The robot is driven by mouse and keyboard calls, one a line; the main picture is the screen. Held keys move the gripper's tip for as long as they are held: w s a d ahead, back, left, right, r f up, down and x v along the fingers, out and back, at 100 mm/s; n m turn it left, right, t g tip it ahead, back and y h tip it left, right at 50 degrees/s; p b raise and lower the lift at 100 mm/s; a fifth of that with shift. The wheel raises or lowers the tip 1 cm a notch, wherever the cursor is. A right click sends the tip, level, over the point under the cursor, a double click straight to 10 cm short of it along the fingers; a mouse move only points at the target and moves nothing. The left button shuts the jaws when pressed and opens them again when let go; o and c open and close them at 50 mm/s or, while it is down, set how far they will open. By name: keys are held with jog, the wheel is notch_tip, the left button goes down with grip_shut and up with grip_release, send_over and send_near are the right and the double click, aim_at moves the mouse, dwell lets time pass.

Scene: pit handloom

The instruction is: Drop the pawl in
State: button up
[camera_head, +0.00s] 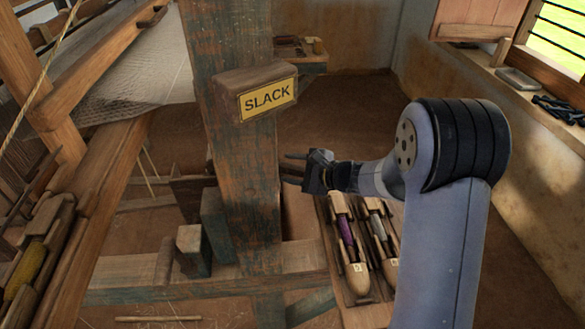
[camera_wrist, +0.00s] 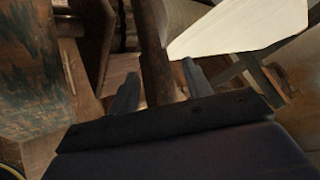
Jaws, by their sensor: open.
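My gripper (camera_head: 292,169) is to the right of the thick wooden post (camera_head: 235,130), with its fingers pointing left toward the post. In the wrist view my gripper (camera_wrist: 160,88) has its two fingers apart, with a gap between them. A dark brown bar (camera_wrist: 152,45) runs down the picture into the line between the fingers. I cannot tell whether it is the pawl or whether the fingers touch it. I cannot pick out the pawl for certain in either view; the post hides what lies behind it. A yellow sign reading SLACK (camera_head: 268,99) is on a block on the post.
A tray (camera_head: 325,225) with shuttles is below my gripper, right of the post. Wooden blocks (camera_head: 193,248) stand left of the post's foot. Pale cloth (camera_head: 150,65) and loom beams fill the left. A window ledge (camera_head: 500,85) runs along the right wall. Bare floor shows behind.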

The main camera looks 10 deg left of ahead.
jog(key=v, duration=1)
jog(key=shift+s+d+b, duration=0.2)
jog(key=shift+d+b, duration=0.1)
jog(key=shift+b, duration=0.05)
jog(key=shift+r, duration=0.15)
jog(key=x, duration=1.1)
jog(key=shift+p, duration=0.4)
jog(key=shift+f, duration=0.55)
jog(key=shift+r, duration=0.15)
